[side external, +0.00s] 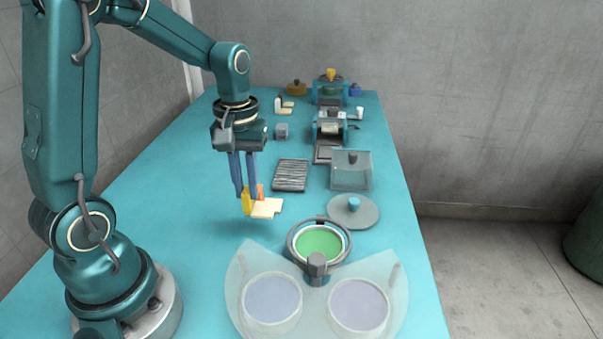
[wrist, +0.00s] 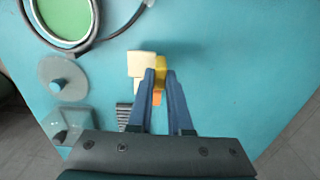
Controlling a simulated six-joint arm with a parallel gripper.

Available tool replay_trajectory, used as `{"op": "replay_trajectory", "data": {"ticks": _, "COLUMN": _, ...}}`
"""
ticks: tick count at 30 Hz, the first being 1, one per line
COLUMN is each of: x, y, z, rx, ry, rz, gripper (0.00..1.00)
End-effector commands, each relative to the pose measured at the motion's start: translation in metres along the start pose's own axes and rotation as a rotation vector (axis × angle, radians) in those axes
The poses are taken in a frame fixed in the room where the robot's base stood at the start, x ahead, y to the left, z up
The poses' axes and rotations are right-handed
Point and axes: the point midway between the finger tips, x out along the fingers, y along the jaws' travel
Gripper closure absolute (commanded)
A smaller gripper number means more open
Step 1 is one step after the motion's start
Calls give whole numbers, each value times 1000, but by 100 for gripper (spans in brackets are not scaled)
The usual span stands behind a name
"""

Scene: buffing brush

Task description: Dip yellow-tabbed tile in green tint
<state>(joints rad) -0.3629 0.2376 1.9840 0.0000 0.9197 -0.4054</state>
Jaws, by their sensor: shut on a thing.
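My gripper (side external: 247,192) points down and is shut on the yellow-tabbed tile (side external: 266,208). The tile is cream, with a yellow tab (side external: 246,202) between my fingertips and a small orange piece (side external: 260,191) beside it. A shadow under the tile suggests it is held a little above the table. In the wrist view the cream tile (wrist: 141,64) sticks out past my blue fingers (wrist: 159,80). The green tint (side external: 319,243) lies in a round grey-rimmed dish, right of and nearer the camera than the tile. It also shows in the wrist view (wrist: 66,16), at upper left.
A clear plate with two round pale wells (side external: 272,298) stands at the front, next to the tint dish. A round lid with a blue knob (side external: 353,211), a clear box (side external: 351,171) and a ridged dark pad (side external: 291,175) lie beyond. The table's left side is clear.

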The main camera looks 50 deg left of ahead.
Motion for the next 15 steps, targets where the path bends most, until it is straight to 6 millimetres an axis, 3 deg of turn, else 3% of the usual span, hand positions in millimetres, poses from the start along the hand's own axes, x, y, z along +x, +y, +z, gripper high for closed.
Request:
{"op": "replay_trajectory", "data": {"ticks": 6, "x": -12, "y": 0, "z": 0, "rx": 0, "ry": 2, "rz": 1, "gripper": 100}}
{"op": "replay_trajectory", "data": {"ticks": 15, "x": -13, "y": 0, "z": 1, "rx": -1, "ry": -1, "rz": 0, "gripper": 100}}
